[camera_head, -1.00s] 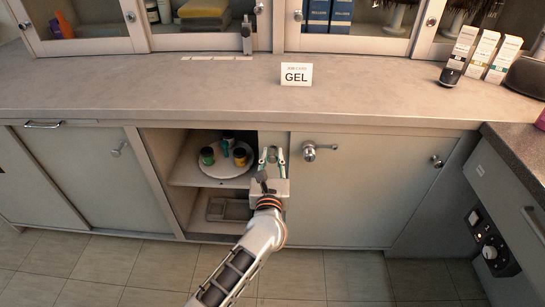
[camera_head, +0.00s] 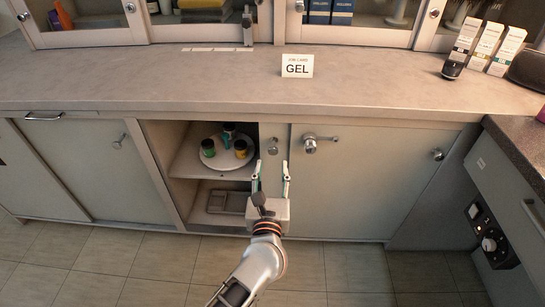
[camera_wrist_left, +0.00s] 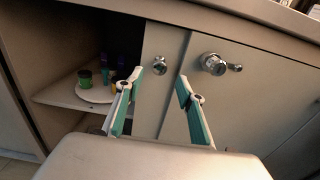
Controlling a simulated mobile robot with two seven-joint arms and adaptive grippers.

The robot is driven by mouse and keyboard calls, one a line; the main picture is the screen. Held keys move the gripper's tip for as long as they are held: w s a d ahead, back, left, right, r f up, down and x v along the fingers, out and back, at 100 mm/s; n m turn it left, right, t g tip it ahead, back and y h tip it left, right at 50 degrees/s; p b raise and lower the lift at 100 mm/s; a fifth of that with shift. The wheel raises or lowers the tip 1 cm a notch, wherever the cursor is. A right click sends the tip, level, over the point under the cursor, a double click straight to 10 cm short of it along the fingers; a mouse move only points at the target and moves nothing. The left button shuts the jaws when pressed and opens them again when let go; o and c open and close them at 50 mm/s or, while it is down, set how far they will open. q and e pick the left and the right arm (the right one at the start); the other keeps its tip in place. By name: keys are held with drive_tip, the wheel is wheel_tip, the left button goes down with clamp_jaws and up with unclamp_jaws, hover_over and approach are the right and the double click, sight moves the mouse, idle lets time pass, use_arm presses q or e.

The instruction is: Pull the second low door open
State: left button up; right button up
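The low cabinet has an open gap with a grey door strip (camera_head: 273,195) at its right edge. The strip carries a small round metal knob (camera_head: 273,147), which also shows in the wrist view (camera_wrist_left: 160,66). I cannot tell whether the strip is part of a door pushed behind the wide door (camera_head: 375,190) to its right. My left gripper (camera_head: 271,165) is open and empty, just below and in front of the knob. In the wrist view the knob shows between the spread green-padded fingers (camera_wrist_left: 160,72), apart from both. My right gripper is not in view.
Inside the gap, a white round tray (camera_head: 212,161) holds small jars above a grey tray (camera_head: 226,203). The counter (camera_head: 150,85) overhangs the doors. The floor in front is clear.

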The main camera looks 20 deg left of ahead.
use_arm(q)
drive_tip(key=v, duration=0.3)
drive_tip(key=shift+s+d, duration=0.1)
drive_tip(key=shift+s, duration=0.15)
